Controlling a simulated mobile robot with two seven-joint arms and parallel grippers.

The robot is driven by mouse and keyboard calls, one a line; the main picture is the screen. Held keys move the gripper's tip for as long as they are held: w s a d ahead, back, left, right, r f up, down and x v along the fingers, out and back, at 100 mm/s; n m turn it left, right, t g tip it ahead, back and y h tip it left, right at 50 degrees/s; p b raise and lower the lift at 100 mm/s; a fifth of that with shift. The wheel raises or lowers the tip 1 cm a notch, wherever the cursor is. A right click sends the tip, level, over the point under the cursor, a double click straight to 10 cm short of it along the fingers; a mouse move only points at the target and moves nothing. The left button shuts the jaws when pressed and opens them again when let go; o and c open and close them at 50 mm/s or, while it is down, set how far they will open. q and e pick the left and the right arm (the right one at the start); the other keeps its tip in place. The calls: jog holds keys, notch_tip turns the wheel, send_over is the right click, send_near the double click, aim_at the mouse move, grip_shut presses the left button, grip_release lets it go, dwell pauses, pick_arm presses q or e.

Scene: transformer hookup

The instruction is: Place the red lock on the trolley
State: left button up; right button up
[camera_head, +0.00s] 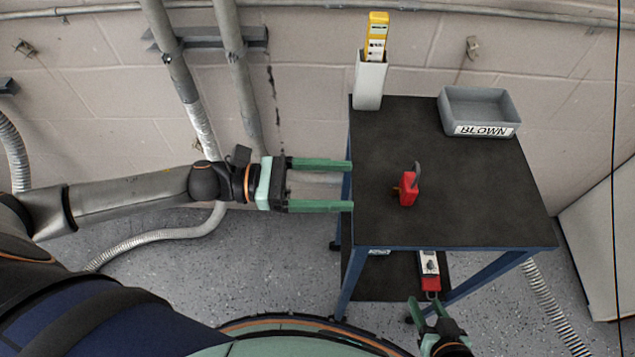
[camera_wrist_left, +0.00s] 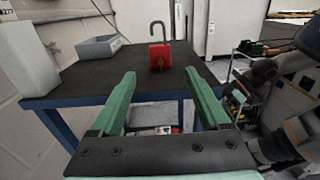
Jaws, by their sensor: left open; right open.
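The red lock (camera_head: 409,188) with a dark grey shackle stands on the black top of the trolley (camera_head: 458,212), near the middle. It also shows in the left wrist view (camera_wrist_left: 160,56), upright with its shackle up, beyond my fingertips. My left gripper (camera_head: 352,186) is open and empty, its green fingers reaching to the trolley's left edge, apart from the lock. It also shows in the left wrist view (camera_wrist_left: 160,88). My right gripper (camera_head: 427,308) is open and low, in front of the trolley near its lower shelf.
A grey bin marked BLOWN (camera_head: 482,109) sits at the trolley's back right. A white holder (camera_head: 369,80) with a yellow item stands at the back left corner. A red and white item (camera_head: 429,270) is at the lower shelf, close to my right gripper. The tabletop around the lock is clear.

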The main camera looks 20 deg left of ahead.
pick_arm(q)
jog(key=shift+v, duration=1.4)
